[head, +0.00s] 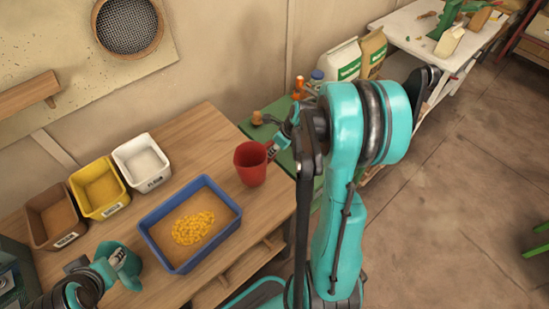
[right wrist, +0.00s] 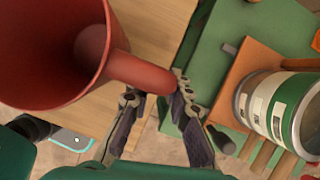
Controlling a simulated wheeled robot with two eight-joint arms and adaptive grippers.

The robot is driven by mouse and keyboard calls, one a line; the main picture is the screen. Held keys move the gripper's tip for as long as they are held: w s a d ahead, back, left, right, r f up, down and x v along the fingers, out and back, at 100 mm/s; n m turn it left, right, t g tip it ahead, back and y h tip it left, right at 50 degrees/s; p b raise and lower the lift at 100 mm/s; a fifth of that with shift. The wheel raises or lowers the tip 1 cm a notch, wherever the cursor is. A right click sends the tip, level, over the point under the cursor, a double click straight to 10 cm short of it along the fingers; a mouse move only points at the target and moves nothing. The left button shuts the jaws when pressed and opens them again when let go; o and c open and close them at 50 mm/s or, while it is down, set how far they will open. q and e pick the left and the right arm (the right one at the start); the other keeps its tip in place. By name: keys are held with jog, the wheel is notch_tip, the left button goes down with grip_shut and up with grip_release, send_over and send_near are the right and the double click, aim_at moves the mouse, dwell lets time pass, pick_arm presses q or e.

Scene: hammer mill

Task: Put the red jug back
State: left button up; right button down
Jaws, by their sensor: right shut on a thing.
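The red jug (head: 251,165) is upright at the right end of the wooden table in the head view; I cannot tell whether it touches the top. In the right wrist view the red jug (right wrist: 50,45) fills the upper left, its mouth open. My right gripper (head: 273,150) is shut on the jug's handle, which lies between its fingers (right wrist: 155,92) in the right wrist view. My left gripper (head: 122,262) is low at the left in the head view, near the blue tray's left side; its fingers are not clear.
A blue tray (head: 151,219) with yellow kernels (head: 193,228) stands left of the jug on the wooden table (head: 205,126). Brown (head: 52,218), yellow (head: 100,188) and white (head: 142,161) bins line the back. A green surface (right wrist: 222,45) with a striped can (right wrist: 280,105) adjoins at right.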

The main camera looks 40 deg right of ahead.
aim_at(275, 156)
notch_tip(275, 156, down, 4)
jog(key=shift+r+b, duration=0.1)
jog(key=shift+b, duration=0.7)
jog(key=shift+f, duration=0.25)
jog(key=c, duration=1.4)
grip_release()
jog(key=shift+r, duration=0.1)
jog(key=shift+r, duration=0.1)
